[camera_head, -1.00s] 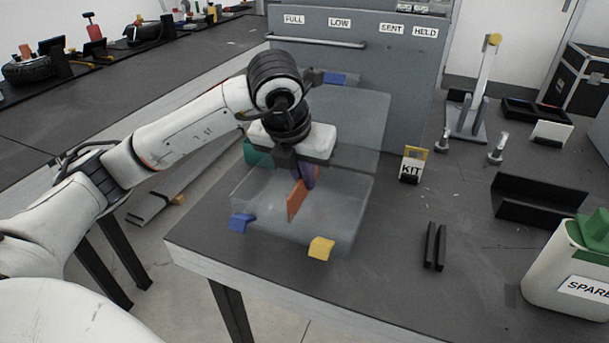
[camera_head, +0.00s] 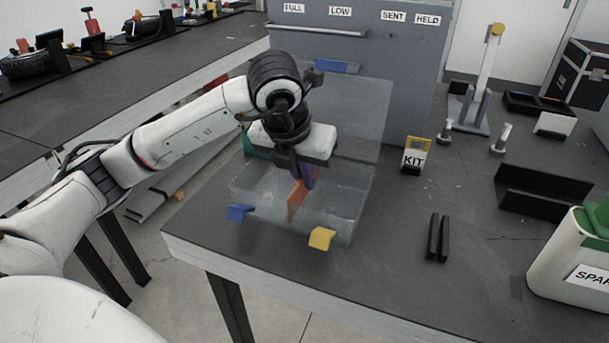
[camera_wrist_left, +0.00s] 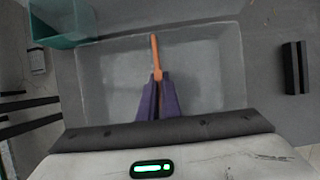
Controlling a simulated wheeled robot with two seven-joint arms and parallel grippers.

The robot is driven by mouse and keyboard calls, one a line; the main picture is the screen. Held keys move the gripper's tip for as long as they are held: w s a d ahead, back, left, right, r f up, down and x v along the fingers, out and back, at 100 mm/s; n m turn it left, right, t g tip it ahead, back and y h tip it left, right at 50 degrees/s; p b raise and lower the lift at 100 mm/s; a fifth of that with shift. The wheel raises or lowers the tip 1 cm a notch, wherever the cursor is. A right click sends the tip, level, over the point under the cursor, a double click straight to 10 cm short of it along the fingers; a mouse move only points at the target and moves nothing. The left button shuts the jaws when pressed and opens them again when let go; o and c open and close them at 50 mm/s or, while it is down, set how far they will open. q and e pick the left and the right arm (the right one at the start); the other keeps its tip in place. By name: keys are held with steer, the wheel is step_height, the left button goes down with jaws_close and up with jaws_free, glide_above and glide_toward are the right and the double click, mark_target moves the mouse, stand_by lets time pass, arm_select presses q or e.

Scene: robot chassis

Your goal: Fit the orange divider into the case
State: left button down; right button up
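The case (camera_head: 345,215) is a clear box with blue and yellow latches, standing on the dark table with its lid (camera_head: 365,110) raised behind it. The orange divider (camera_head: 296,200) is upright inside or just above the case; I cannot tell whether it touches the floor of it. My left gripper (camera_head: 306,177) has purple fingers that are closed on the divider from above. In the left wrist view the divider (camera_wrist_left: 155,55) extends from between the fingers (camera_wrist_left: 158,88) toward the case's far wall. My right gripper is not in view.
A KIT card holder (camera_head: 414,156) stands right of the case. Black bars (camera_head: 437,238) and a black angled tray (camera_head: 543,192) lie farther right, near a white SPARE bin (camera_head: 575,260). A teal bin (camera_wrist_left: 58,22) is beside the case. The table between case and bars is clear.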

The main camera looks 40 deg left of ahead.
arm_select(q)
steer(key=shift+f+b, duration=0.45)
steer(key=shift+f, duration=0.1)
steer(key=c, duration=1.9)
jaws_free()
steer(key=p+v, duration=0.2)
steer(key=v, duration=0.8)
steer(key=shift+s+r, duration=0.2)
